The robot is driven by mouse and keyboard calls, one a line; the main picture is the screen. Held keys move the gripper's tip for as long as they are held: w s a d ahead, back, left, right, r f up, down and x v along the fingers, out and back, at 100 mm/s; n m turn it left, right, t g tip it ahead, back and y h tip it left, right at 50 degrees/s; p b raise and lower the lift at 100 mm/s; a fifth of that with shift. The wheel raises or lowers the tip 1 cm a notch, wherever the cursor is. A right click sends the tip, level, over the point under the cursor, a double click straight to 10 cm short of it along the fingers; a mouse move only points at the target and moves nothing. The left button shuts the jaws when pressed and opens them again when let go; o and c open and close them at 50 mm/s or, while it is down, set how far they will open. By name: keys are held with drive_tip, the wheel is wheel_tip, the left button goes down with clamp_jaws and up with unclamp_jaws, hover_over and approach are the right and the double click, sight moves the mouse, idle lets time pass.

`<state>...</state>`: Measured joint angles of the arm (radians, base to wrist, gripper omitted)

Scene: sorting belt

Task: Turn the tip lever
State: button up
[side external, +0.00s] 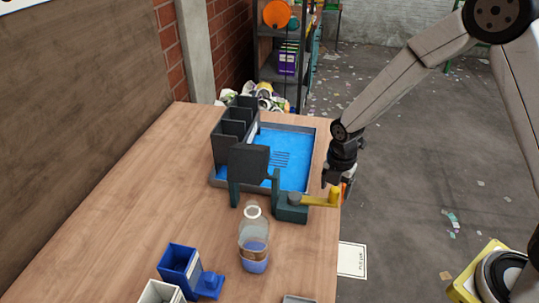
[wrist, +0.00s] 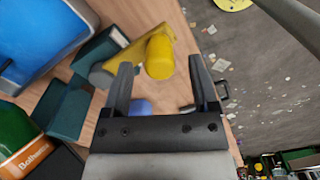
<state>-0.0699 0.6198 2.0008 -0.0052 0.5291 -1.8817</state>
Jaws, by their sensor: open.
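The yellow tip lever (side external: 320,201) sticks out to the right from a dark teal base (side external: 291,212) near the table's right edge. Its round yellow knob (wrist: 159,57) shows between my fingertips in the wrist view. My gripper (side external: 337,182) points down over the lever's outer end, close to the knob. In the wrist view its two dark fingers (wrist: 161,75) are spread wide, one on each side of the knob. Whether either finger touches it I cannot tell. A dark square hopper (side external: 249,163) stands on teal supports left of the lever.
A blue-floored tray (side external: 297,147) and a dark compartment rack (side external: 221,137) stand behind. A clear bottle (side external: 254,240) with blue liquid stands in front of the hopper. A blue box (side external: 180,265) and a pale box (side external: 161,292) are at the front. The table's left side is clear.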

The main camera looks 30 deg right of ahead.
drive_tip(key=shift+r, duration=2.75)
drive_tip(key=shift+s, duration=0.1)
drive_tip(key=s+d+r+m+t, duration=0.1)
drive_tip(key=s+r+m, duration=0.1)
drive_tip(key=s+m, duration=0.4)
drive_tip(key=s+d+r+m+t, duration=0.1)
drive_tip(key=s+m, duration=0.4)
drive_tip(key=m, duration=1.1)
drive_tip(key=shift+s+d+r+t, duration=0.3)
drive_tip(key=shift+s+d+r, duration=0.05)
drive_tip(key=shift+s+d, duration=0.05)
drive_tip(key=shift+w, duration=0.15)
idle(1.5)
